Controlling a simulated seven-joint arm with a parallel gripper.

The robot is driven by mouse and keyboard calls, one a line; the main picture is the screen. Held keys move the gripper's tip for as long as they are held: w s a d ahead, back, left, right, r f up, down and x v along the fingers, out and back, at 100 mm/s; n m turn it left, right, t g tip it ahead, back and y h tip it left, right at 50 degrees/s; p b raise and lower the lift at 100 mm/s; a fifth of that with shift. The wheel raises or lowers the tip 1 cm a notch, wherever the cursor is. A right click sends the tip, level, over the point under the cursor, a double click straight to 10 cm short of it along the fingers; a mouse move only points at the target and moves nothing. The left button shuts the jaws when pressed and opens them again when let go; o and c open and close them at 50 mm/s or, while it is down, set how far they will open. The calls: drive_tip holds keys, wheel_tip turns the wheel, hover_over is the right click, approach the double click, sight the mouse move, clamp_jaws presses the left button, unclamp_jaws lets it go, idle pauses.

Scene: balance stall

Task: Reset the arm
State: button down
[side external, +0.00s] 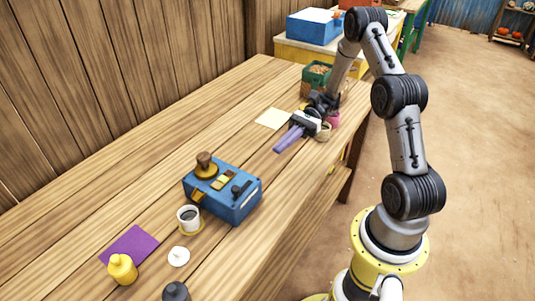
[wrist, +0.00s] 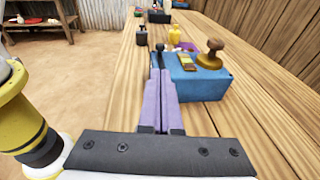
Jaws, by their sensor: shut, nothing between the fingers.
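My gripper (side external: 289,138) is over the far part of the wooden table, with its purple fingers together and nothing between them. In the wrist view the gripper (wrist: 161,100) shows its two purple fingers side by side, pointing toward a blue box. My arm reaches across from the yellow base at the right of the side view. The blue box (side external: 235,207) stands on the table nearer the camera, apart from the fingers, with a brown knob (side external: 205,163) on top. The wrist view also shows this box (wrist: 205,88) just beyond the fingertips.
A cup with dark liquid (side external: 188,217), a white lidded item (side external: 178,256), a yellow bottle (side external: 122,268), a purple sheet (side external: 131,243) and a dark bottle (side external: 176,291) are near the box. A pale sheet (side external: 273,118) and green crate (side external: 317,73) lie by my gripper. The table's middle is clear.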

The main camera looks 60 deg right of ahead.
drive_tip(key=a+r+n+g+h, duration=0.25)
drive_tip(key=a+r+n, duration=0.25)
drive_tip(key=a+r, duration=0.3)
drive_tip(key=s+a+r+n+g+h, duration=0.2)
drive_tip(key=s+a+r+n+h, duration=0.3)
drive_tip(key=s+a+r+n, duration=0.15)
drive_tip(key=s+d+r+n+t+h, duration=0.15)
drive_tip(key=s+n+t+h, duration=0.3)
drive_tip(key=s, duration=0.55)
drive_tip(key=d+n+t+h, duration=0.1)
drive_tip(key=d+n+h, duration=0.1)
drive_tip(key=d+n+t+h, duration=0.1)
drive_tip(key=d+t, duration=0.1)
drive_tip(key=d, duration=0.1)
drive_tip(key=shift+w+f+n+h, duration=0.1)
drive_tip(key=shift+f+n+h, duration=0.05)
drive_tip(key=shift+n+h, duration=0.25)
